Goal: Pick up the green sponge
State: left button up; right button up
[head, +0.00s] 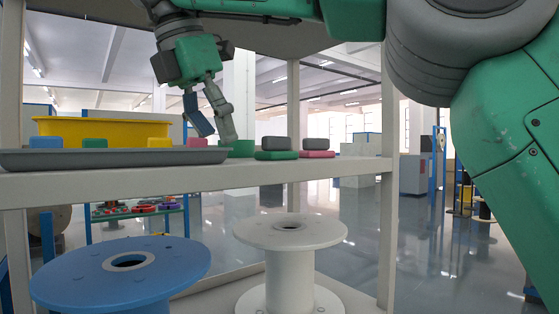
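Several green pieces are on the shelf (300,172). A small green block (95,143) shows above the rim of the grey tray (110,158) at the left. A green slab (276,156) lies under a grey block (280,143) at the right. Another green object (240,147) is partly hidden behind a finger of my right gripper (216,134). I cannot tell which is the sponge. My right gripper points down over the shelf, with its fingers apart and nothing visible between them. My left gripper is out of view.
A yellow bin (100,127) stands behind the tray. Blue (46,142), yellow (160,143) and pink (196,142) blocks show along the tray. A grey block (316,144) sits on a pink slab (316,155). Blue (70,276) and white (300,234) spools stand below.

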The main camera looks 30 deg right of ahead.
aim_at(273, 139)
jog(key=d, duration=0.1)
jog(key=w+d, duration=0.1)
jog(key=d, duration=0.1)
jog(key=shift+d+r+b, duration=0.1)
jog(key=shift+b, duration=0.25)
jog(key=d, duration=0.2)
jog(key=w+d, duration=0.1)
jog(key=d, duration=0.4)
jog(key=shift+w+d+b, duration=0.2)
jog(key=shift+d+b, duration=0.1)
jog(key=shift+b, duration=0.05)
jog(key=shift+w+d, duration=0.1)
jog(key=shift+d, duration=0.2)
jog(key=shift+a+f+b, duration=0.2)
jog(key=shift+f+b, duration=0.35)
jog(key=shift+d, duration=0.45)
jog(key=c, duration=0.4)
jog(key=shift+d, duration=0.15)
grip_shut()
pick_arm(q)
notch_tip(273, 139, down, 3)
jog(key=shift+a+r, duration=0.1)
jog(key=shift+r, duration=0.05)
pick_arm(e)
jog(key=shift+a, duration=0.2)
